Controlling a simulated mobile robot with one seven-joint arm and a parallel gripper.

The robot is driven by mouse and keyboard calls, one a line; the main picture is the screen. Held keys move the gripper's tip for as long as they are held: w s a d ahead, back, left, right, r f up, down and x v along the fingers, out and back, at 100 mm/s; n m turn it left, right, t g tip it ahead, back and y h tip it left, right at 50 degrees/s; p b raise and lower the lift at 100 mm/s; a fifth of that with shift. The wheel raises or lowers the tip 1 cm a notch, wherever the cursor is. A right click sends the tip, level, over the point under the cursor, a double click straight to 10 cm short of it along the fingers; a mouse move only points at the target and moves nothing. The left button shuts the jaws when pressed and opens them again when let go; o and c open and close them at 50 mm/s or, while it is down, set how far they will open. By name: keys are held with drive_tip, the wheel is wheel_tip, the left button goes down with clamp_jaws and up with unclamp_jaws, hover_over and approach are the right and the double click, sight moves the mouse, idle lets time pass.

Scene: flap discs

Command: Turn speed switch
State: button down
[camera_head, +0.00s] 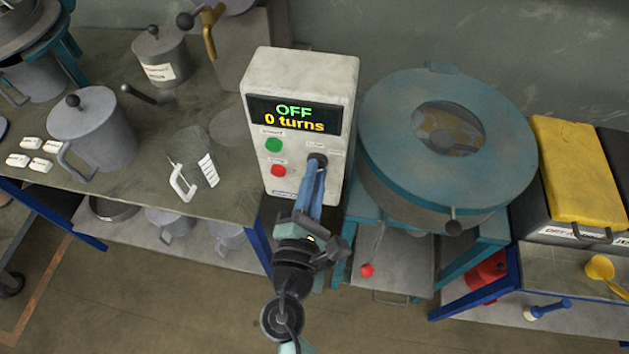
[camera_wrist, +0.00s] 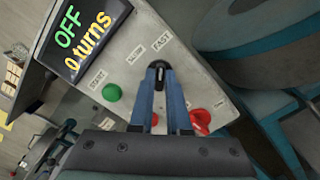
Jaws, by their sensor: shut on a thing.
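The grey control box (camera_head: 262,72) stands upright near the middle of the head view. Its display (camera_head: 293,116) reads "OFF" and "0 turns". The black speed switch (camera_head: 318,158) is on the right of its front face, and it also shows in the wrist view (camera_wrist: 158,76), near labels that seem to read "SLOW" and "FAST". My gripper (camera_head: 316,169) has its blue fingers closed on the switch, one finger on each side. The green button (camera_head: 274,145) and the red button (camera_head: 278,171) are left of the switch. The fingertips hide part of the switch.
A round teal-lidded machine (camera_head: 385,120) stands close on the right, with a red-knobbed lever (camera_head: 366,270) below. Metal pots (camera_head: 95,130) and a clear jug (camera_head: 195,160) stand on the table (camera_head: 120,185) at left. A yellow-lidded box (camera_head: 575,165) is at far right.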

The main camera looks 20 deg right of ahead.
drive_tip(key=shift+m+b, duration=0.65)
drive_tip(key=shift+m, duration=0.35)
drive_tip(key=c, duration=0.9)
unclamp_jaws()
drive_tip(key=shift+s, duration=0.1)
drive_tip(key=shift+b+v, duration=1.65)
drive_tip(key=shift+v, duration=4.75)
